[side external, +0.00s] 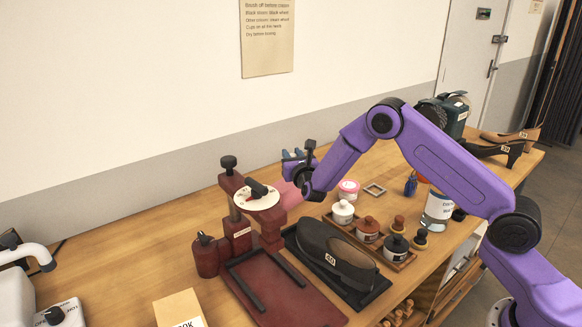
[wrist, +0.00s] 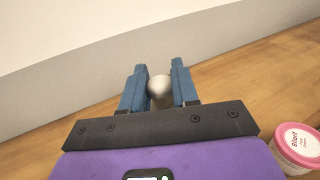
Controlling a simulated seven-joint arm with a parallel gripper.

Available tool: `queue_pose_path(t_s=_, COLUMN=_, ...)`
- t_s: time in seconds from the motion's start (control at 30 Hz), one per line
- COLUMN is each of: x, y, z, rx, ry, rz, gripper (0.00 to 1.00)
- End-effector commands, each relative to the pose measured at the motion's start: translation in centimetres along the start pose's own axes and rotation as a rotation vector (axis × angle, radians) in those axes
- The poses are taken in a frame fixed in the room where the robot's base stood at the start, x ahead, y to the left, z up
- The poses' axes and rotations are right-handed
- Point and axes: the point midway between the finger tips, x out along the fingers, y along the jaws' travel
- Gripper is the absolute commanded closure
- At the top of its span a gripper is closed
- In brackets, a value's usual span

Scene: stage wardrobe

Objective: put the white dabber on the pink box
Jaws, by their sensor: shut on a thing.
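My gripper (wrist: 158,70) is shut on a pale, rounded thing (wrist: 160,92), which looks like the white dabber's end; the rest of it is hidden. In the side view my gripper (side external: 293,156) is raised above the back of the table, to the right of the red press. A pink shape (side external: 289,194), perhaps the pink box, lies below my gripper, partly hidden by the press and my arm. A round tub with a pink lid (side external: 348,187) stands to its right; it also shows in the wrist view (wrist: 300,143).
The red press (side external: 237,212) with its round white plate stands close left of my gripper. The wall (side external: 130,90) rises behind.

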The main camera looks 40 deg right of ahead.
Motion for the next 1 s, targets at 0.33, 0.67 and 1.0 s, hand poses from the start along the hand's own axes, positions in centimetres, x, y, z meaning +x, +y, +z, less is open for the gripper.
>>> queue_pose_path(t_s=0.33, x=0.6, y=0.3, z=-3.2, rx=-0.003, ry=0.001, rz=0.001, gripper=1.0)
queue_pose_path(t_s=0.67, x=0.6, y=0.3, z=-3.8, rx=0.001, ry=-0.001, rz=0.001, gripper=1.0)
queue_pose_path(t_s=1.0, x=0.6, y=0.3, z=-4.1, rx=0.0, ry=-0.001, rz=0.001, gripper=0.45)
